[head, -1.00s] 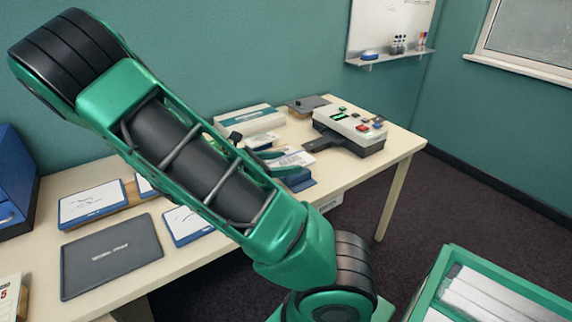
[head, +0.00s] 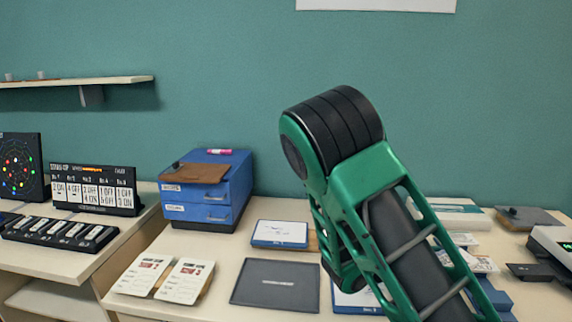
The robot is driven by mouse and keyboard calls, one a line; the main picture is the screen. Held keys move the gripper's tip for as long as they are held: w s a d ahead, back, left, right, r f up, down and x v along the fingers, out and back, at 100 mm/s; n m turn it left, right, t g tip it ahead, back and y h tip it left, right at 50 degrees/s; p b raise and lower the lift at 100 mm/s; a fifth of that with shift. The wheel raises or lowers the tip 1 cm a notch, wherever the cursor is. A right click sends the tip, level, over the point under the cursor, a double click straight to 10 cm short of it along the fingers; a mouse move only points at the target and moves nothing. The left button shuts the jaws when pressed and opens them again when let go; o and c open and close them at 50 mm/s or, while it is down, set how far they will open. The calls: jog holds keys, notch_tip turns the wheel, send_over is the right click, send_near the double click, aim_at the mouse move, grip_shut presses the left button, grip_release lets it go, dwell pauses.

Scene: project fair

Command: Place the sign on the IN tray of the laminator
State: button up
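White cards on blue bases, which may be signs, lie on the table; one (head: 280,233) is left of my arm, and another (head: 357,300) is partly hidden by it. I cannot tell which one is the task's sign. A white machine with a green display (head: 553,243), cut off at the right edge, may be the laminator. A dark flat tray (head: 530,272) juts from its left side; no IN label is readable. My green and black arm crosses the middle and right of the view. My gripper is not visible.
A dark grey mat (head: 276,285) lies on the table, with two printed cards (head: 184,280) to its left. A blue drawer unit (head: 208,190) stands at the back. A scoreboard (head: 95,188) and a black button panel (head: 58,233) are on the left table.

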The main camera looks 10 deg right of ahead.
jog(key=w+a+r+n+t+y, duration=0.1)
jog(key=w+a+n+t+y, duration=0.9)
jog(key=w+a, duration=0.6)
jog(key=a+n+t, duration=0.1)
jog(key=a+n, duration=0.1)
jog(key=a, duration=0.1)
jog(key=shift+w+a, duration=0.2)
jog(key=shift+a, duration=0.1)
jog(key=s+d+m+g+h, duration=0.3)
jog(key=s+d+m+g, duration=0.1)
jog(key=s+d, duration=0.2)
jog(key=s+d+m+g+h, duration=0.3)
jog(key=s+d+m+g, duration=0.1)
jog(key=d, duration=0.3)
jog(key=s+d+m+g+h, duration=0.3)
jog(key=s+d+m+h, duration=0.1)
jog(key=s+d, duration=0.3)
jog(key=shift+s+d+f+m+g, duration=0.1)
jog(key=shift+s+f+m+g, duration=0.2)
jog(key=shift+s+f+g, duration=0.1)
jog(key=s+d+r+m+g, duration=0.1)
jog(key=s+m+g, duration=0.3)
jog(key=s, duration=0.4)
jog(key=shift+d+r+m+g, duration=0.15)
jog(key=shift+r+m+g, duration=0.25)
jog(key=shift+g, duration=0.5)
jog(key=shift+s+r, duration=0.1)
